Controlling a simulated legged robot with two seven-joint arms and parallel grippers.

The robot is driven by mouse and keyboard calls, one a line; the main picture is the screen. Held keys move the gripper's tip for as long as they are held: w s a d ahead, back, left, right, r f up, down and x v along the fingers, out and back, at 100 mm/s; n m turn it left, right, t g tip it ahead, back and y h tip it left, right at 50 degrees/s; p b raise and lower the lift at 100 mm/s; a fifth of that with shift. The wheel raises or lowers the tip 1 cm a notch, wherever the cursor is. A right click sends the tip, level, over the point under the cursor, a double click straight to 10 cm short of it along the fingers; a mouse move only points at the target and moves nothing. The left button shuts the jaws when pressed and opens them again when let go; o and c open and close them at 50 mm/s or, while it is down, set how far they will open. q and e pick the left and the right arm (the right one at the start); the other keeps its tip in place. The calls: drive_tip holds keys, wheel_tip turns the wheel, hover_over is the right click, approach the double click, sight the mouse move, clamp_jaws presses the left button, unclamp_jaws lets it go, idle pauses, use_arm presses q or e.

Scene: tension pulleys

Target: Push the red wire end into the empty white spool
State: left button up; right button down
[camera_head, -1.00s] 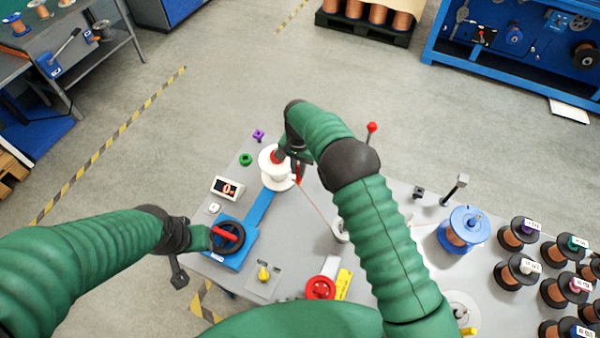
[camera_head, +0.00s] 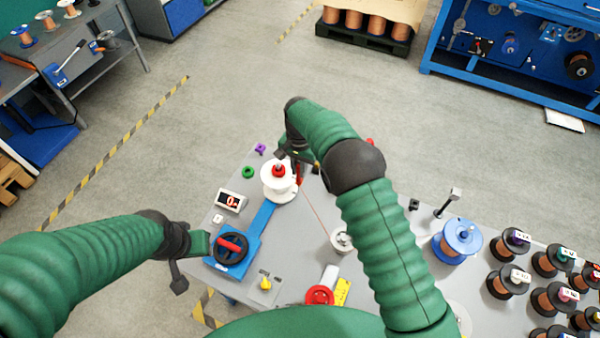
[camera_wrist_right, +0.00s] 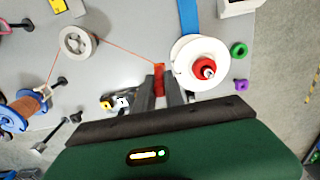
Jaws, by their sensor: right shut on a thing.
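The empty white spool (camera_head: 279,181) stands on the winder at the far left of the table, with a red knob on its top. It also shows in the right wrist view (camera_wrist_right: 201,64). My right gripper (camera_head: 297,170) is just right of the spool. In the right wrist view it is shut on the red wire end (camera_wrist_right: 159,78), beside the spool's flange and apart from it. A thin copper wire (camera_wrist_right: 122,54) runs from the red end to a white pulley (camera_wrist_right: 78,41). My left gripper (camera_head: 205,243) is beside the red-handled crank (camera_head: 231,247); its fingers are not clear.
A counter display (camera_head: 230,200) sits left of the winder. Green and purple knobs (camera_head: 248,172) lie beyond it. A blue-flanged spool (camera_head: 460,240) and several copper spools (camera_head: 510,280) fill the table's right.

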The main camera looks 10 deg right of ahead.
drive_tip(key=shift+f, duration=0.1)
drive_tip(key=w, duration=0.1)
drive_tip(key=w+a+b, duration=0.1)
drive_tip(key=w, duration=0.1)
drive_tip(key=w+b, duration=0.1)
drive_tip(key=w, duration=0.1)
drive_tip(key=shift+w+a, duration=0.1)
drive_tip(key=shift+a, duration=0.15)
drive_tip(key=shift+f, duration=0.15)
drive_tip(key=shift+s+f+b, duration=0.2)
drive_tip(key=shift+f+b, duration=0.2)
drive_tip(key=shift+f, duration=0.2)
drive_tip(key=shift+f+b, duration=0.7)
drive_tip(key=shift+f, duration=0.3)
idle(1.1)
idle(0.4)
